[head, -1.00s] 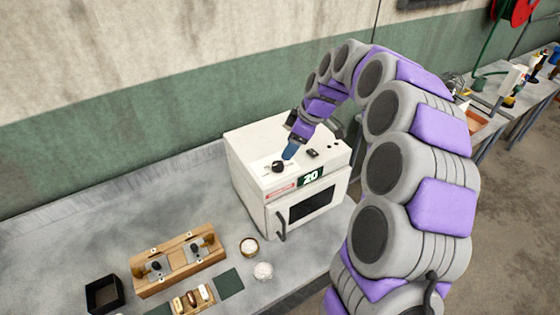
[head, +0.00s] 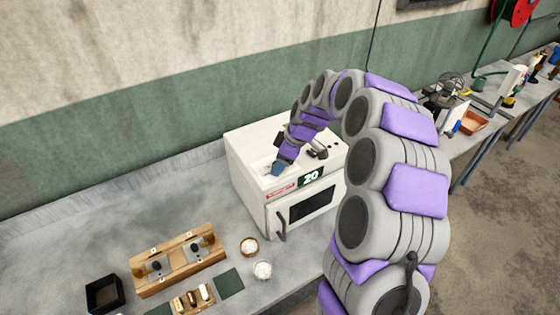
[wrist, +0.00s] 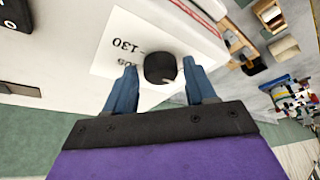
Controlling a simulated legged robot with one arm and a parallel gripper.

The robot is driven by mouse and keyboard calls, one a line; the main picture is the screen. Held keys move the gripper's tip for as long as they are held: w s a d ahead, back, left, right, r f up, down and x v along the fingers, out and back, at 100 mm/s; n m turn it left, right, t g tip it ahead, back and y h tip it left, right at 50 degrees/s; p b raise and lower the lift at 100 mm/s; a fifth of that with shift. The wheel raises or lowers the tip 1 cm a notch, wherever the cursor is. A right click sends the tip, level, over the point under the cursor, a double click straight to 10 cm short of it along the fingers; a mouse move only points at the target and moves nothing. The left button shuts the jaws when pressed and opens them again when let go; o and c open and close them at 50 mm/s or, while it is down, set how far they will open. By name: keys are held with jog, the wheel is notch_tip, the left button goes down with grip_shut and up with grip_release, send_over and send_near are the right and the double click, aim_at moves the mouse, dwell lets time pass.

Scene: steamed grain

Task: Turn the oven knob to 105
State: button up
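The white oven (head: 247,172) stands on the bench, and its green-and-black display (head: 310,177) reads 20. The black oven knob (wrist: 160,68) is on the oven's top, beside a printed scale where 130 and part of 105 show upside down in the wrist view. My gripper (wrist: 162,85) is open, with one blue finger on each side of the knob; I cannot tell whether they touch it. In the head view my gripper (head: 277,169) is over the oven top and hides the knob.
A wooden fixture (head: 180,262), a black box (head: 104,294), a small bowl (head: 249,246) and a white dish (head: 262,270) sit on the bench left of and in front of the oven. The bench at the far left is clear. A wall stands behind.

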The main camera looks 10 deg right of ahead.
jog(key=c, duration=0.8)
jog(key=shift+c, duration=0.2)
